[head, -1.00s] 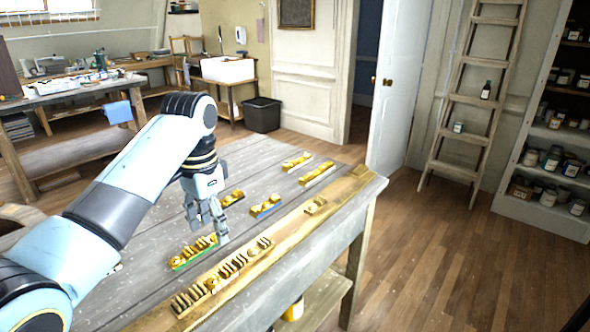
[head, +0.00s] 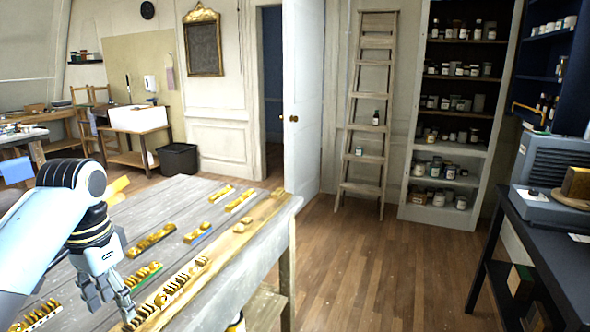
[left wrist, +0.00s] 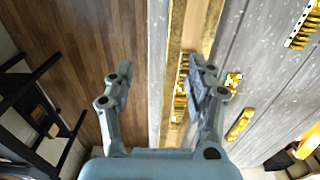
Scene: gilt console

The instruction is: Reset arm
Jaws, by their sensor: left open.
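My left gripper (head: 122,302) is above the grey wooden table (head: 232,265), near its front edge, in the head view. In the left wrist view its two fingers (left wrist: 160,85) are spread apart with nothing between them. Below them lie the table's edge and the wooden floor. Gilt ornament pieces (head: 180,282) lie in a row along a wooden strip at the table's edge. A gilt piece on a green-edged strip (head: 143,274) lies beside the gripper. My right gripper is not in view.
More gilt pieces (head: 150,240) lie across the table. Floor (head: 370,270) is free to the right of it. A ladder (head: 370,110), a jar shelf (head: 445,190) and a dark bench (head: 540,230) stand beyond that.

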